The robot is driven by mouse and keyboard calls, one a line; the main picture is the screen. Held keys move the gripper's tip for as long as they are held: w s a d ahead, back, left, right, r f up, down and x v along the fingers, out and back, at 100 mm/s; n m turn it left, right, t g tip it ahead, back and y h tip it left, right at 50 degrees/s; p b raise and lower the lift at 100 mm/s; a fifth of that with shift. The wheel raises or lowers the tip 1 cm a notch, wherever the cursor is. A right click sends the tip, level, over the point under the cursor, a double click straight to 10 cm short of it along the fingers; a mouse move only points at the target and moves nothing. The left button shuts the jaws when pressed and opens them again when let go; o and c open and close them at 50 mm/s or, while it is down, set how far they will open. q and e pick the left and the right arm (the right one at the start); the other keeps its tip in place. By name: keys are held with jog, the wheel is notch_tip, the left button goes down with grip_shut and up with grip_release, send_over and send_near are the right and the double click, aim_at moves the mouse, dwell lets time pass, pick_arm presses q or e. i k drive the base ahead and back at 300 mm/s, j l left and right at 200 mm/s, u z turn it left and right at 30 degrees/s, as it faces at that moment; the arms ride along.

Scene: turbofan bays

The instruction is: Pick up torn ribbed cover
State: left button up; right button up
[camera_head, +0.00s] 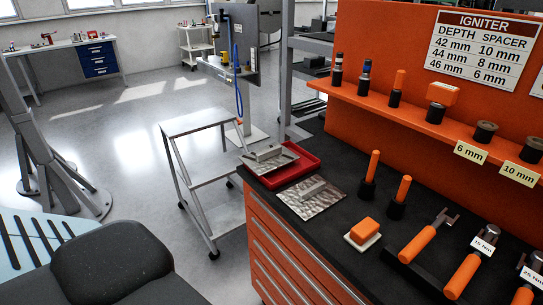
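I cannot make out a tear on either at this size. Neither of my grippers is in view.
Orange-handled tools (416,244) stand and lie along the bench's right side, near an orange block on a white pad (362,231). A shelf (400,108) with spools overhangs the back. A grey step cart (212,210) stands left of the bench; open floor lies beyond.

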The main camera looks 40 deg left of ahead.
aim_at(262, 161)
jog(key=i+j, duration=0.1)
jog(key=j, duration=1.05)
jog(key=i+j, duration=0.1)
jog(key=j, duration=1.1)
jog(key=i+j+z, duration=0.1)
jog(key=j, duration=1.05)
